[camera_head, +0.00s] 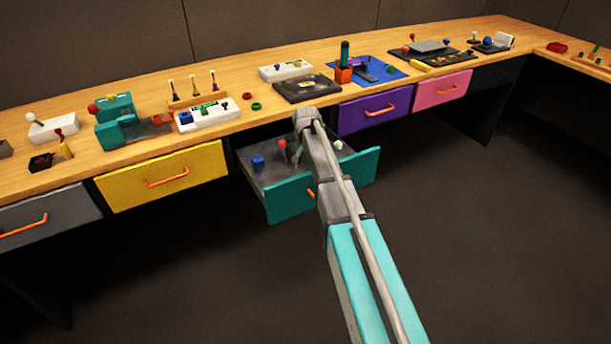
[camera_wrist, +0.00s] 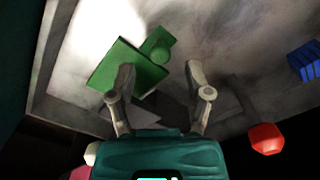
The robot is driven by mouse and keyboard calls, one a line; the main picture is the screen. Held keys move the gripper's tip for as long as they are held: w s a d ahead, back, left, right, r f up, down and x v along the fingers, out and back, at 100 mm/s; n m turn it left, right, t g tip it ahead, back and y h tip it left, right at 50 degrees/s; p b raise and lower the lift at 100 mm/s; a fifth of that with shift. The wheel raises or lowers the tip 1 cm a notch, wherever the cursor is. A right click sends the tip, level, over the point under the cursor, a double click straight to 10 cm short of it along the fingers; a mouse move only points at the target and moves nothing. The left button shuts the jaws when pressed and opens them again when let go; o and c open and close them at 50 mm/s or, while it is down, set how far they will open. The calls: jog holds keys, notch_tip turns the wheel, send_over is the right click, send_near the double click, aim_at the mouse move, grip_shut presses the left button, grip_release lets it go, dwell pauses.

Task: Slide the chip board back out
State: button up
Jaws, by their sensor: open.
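My gripper (camera_wrist: 158,72) is open over the pulled-out teal drawer (camera_head: 289,199); in the head view my arm partly hides it. In the wrist view a green flat piece with a round knob (camera_wrist: 128,67) lies beyond the fingertips, near the left finger. On the bench, a white holder (camera_head: 188,127) carries a green board (camera_head: 209,110) and a blue block. A second white holder (camera_head: 268,75) with green parts stands farther back.
The drawer also holds a blue block (camera_head: 257,162) and a red-topped piece (camera_head: 282,145). Yellow (camera_head: 160,177) and purple (camera_head: 375,110) drawers flank the open one, closed.

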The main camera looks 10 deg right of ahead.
jog(key=shift+f+b, duration=1)
jog(key=shift+f, duration=0.35)
grip_shut()
